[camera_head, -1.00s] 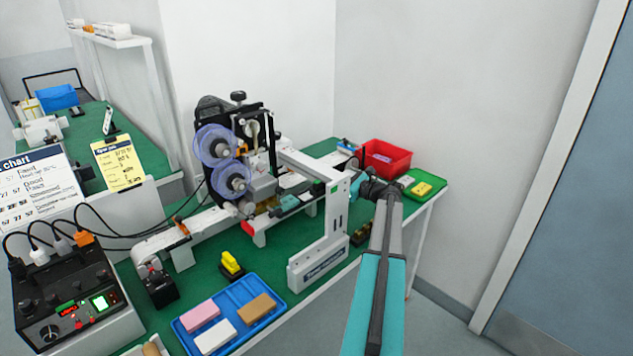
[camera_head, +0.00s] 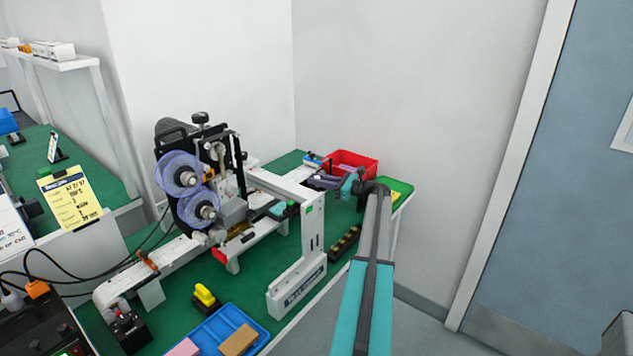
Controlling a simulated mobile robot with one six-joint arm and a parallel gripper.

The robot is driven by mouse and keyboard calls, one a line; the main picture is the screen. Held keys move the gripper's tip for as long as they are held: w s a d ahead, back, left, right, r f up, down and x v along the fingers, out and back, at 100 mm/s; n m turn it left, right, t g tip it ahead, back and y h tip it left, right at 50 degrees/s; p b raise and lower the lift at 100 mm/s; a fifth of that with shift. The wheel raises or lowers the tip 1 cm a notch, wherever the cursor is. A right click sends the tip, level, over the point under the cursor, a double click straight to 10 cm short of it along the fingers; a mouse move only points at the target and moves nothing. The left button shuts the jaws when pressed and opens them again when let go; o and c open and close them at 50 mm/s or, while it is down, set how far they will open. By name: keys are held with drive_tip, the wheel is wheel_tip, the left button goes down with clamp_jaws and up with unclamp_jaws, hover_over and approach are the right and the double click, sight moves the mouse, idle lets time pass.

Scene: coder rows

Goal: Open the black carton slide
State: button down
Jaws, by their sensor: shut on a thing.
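A small dark piece (camera_head: 322,181), which looks like the black carton slide, is at the far right end of the white conveyor line. My gripper (camera_head: 338,184) reaches in from the right, with my teal and grey arm coming up from the bottom. Its jaws are small and dark here, and they appear shut on that dark piece. The finger contact is too small to make out. How far the slide is open cannot be told.
A red bin (camera_head: 352,163) stands just behind my gripper. A black holder with brass-coloured tops (camera_head: 345,241) is left of my arm. The labelling machine (camera_head: 205,180) and white frame (camera_head: 311,225) stand left.

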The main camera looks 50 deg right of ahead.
drive_tip(key=c, duration=1.6)
unclamp_jaws()
drive_tip(key=shift+s, duration=0.15)
drive_tip(key=b+v, duration=0.2)
drive_tip(key=v, duration=1.1)
drive_tip(key=shift+s+d, duration=0.1)
drive_tip(key=shift+s, duration=0.1)
